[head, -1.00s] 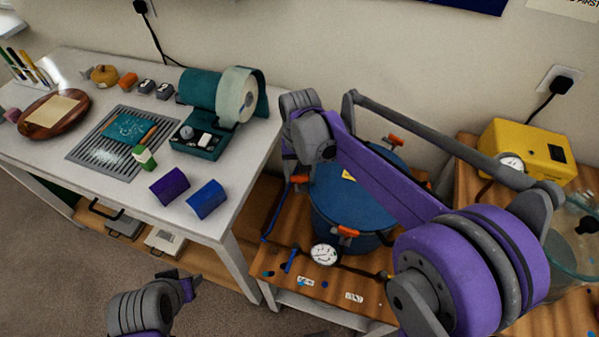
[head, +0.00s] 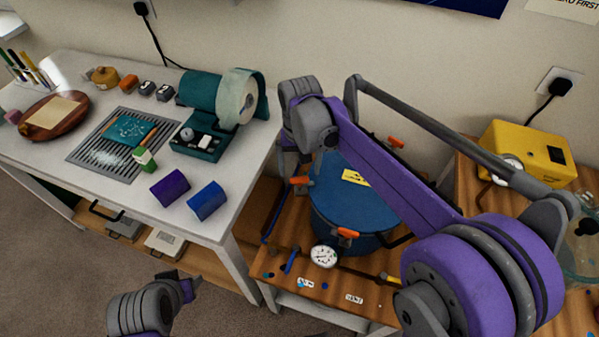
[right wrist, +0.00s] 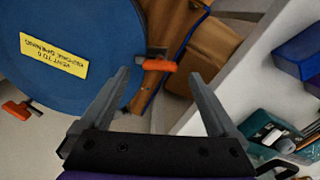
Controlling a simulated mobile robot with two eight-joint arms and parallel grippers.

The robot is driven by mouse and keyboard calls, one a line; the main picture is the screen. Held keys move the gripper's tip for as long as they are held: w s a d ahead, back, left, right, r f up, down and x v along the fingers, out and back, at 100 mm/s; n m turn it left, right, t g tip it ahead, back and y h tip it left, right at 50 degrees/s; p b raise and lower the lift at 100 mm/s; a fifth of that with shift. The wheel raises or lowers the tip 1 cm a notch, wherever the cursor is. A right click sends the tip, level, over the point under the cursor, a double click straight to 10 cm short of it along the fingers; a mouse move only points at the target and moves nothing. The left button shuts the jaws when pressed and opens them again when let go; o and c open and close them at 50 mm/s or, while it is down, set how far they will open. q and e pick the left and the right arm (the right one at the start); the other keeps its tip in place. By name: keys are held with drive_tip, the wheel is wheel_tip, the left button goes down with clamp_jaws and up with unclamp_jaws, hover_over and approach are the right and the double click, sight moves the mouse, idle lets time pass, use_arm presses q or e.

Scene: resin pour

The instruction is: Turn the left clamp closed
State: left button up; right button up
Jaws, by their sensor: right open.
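The blue pot lid (head: 335,200) with a yellow label (head: 355,177) has orange-handled clamps around its rim. The left clamp (head: 299,181) sticks outward from the rim's left side. My right gripper (right wrist: 160,76) is open, and in the right wrist view the left clamp's orange handle (right wrist: 160,66) appears between its fingertips, not gripped. I cannot tell whether a finger touches it. In the head view my right arm reaches over the lid and its wrist partly hides the fingers. My left gripper (head: 187,287) is low at the left, away from the pot; its jaws are unclear.
A front clamp (head: 347,233) and a back clamp (head: 396,142) are on the same rim. A round gauge (head: 323,257) is in front of the pot. The white workbench (head: 150,215) stands left, with a purple block (head: 170,187) and blue block (head: 207,200) near its edge.

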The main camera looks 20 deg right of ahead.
sight(300, 178)
use_arm(q)
drive_tip(key=shift+w+r, duration=0.1)
drive_tip(key=shift+r, duration=0.2)
use_arm(e)
wheel_tip(300, 178, up, 7)
drive_tip(key=shift+r, duration=0.2)
drive_tip(key=shift+f, duration=0.1)
